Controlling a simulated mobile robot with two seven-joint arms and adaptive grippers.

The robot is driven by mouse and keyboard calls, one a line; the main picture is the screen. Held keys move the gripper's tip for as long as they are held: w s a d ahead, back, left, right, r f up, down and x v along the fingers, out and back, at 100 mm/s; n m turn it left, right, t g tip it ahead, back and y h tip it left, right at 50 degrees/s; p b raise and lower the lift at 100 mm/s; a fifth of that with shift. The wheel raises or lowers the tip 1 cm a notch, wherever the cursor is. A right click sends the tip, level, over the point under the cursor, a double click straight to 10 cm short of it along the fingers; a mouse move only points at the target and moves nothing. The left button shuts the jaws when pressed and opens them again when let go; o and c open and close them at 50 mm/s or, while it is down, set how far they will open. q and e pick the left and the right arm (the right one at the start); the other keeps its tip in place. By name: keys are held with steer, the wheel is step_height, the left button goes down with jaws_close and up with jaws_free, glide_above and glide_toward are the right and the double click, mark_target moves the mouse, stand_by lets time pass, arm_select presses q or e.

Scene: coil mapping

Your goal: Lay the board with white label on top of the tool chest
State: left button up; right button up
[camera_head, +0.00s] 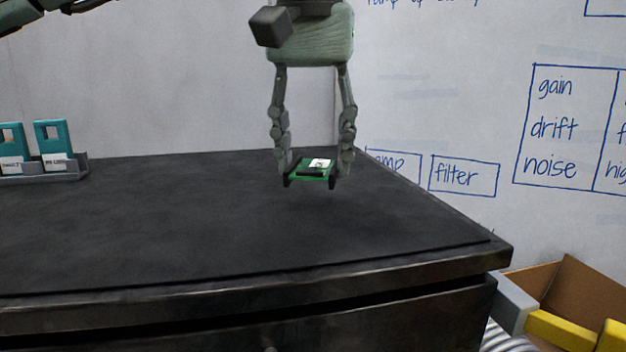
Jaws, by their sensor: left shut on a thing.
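The board with the white label (319,164) is small and green, with a dark part across its front. My left gripper (310,181) comes down from the top of the view and is shut on the board, one finger at each side. The board is held roughly level above the black top of the tool chest (190,225), near its back right part. I cannot tell exactly how far the board is above the surface. My right gripper is not in view.
A grey tray (45,178) with teal labelled holders (53,140) stands at the chest's back left. A whiteboard (450,120) with blue writing is behind. An open cardboard box (565,285) with yellow items is beyond the right edge. The chest's middle is clear.

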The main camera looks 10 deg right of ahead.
mark_target(312, 165)
arm_select(q)
steer(key=shift+f, duration=0.45)
step_height(312, 165, down, 2)
steer(key=shift+f, duration=0.65)
steer(key=o, duration=1.1)
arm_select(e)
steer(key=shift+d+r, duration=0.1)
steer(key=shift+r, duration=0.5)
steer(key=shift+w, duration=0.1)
